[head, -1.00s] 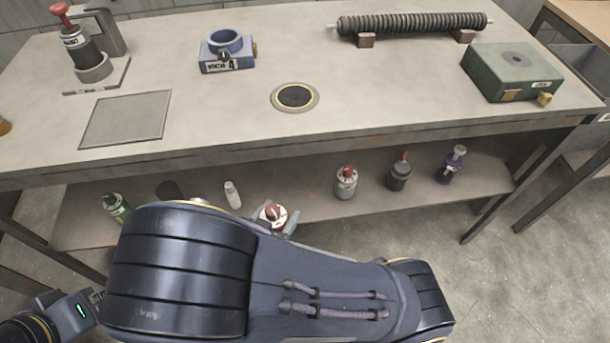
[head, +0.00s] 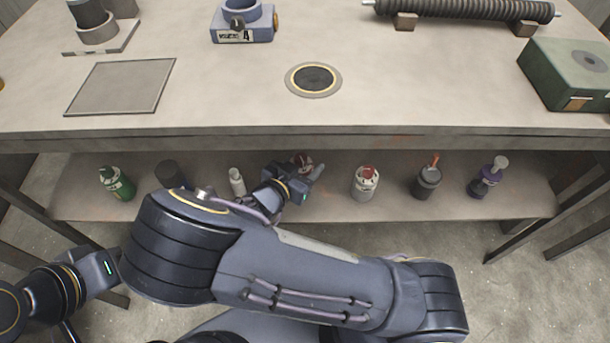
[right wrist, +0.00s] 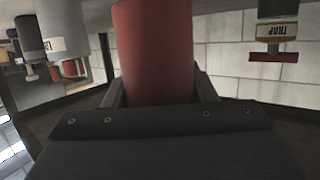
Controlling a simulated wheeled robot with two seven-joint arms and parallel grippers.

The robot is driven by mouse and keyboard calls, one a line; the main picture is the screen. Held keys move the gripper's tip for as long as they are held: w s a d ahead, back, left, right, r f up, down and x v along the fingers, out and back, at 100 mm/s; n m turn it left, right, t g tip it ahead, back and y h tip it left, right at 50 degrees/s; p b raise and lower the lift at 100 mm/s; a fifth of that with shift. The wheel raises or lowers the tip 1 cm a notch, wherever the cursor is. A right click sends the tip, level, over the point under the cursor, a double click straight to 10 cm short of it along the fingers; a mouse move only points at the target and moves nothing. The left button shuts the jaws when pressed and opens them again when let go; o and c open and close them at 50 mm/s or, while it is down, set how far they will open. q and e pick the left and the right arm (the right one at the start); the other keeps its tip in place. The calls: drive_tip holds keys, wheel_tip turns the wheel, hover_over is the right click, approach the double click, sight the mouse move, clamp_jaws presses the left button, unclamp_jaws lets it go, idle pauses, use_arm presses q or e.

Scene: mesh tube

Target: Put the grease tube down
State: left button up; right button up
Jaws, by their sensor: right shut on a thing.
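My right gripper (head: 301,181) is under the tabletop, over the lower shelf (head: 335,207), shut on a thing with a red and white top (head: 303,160). I take this as the grease tube; no label on it is legible. In the right wrist view it is a thick red cylinder (right wrist: 155,50) between the fingers (right wrist: 160,92). Whether its base touches the shelf is hidden. My left gripper's body (head: 98,267) shows at the lower left; its fingers are hidden behind my right arm.
On the shelf stand a green bottle (head: 116,183), a dark can (head: 172,175) and a white bottle (head: 237,182) to the left. The tabletop edge (head: 430,143) overhangs.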

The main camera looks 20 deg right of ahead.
drive_tip(key=shift+w+d+f, duration=0.1)
drive_tip(key=shift+w+f, duration=0.35)
drive_tip(key=shift+f, duration=0.15)
drive_tip(key=f, duration=0.1)
drive_tip(key=b, duration=0.1)
drive_tip(key=f+b, duration=0.1)
drive_tip(key=shift+w+d+f, duration=0.1)
drive_tip(key=shift+w+f, duration=0.15)
drive_tip(key=shift+f, duration=0.5)
drive_tip(key=shift+f+b, duration=0.15)
drive_tip(key=shift+b, duration=0.15)
drive_tip(key=o, duration=1.1)
drive_tip(key=shift+o, duration=0.2)
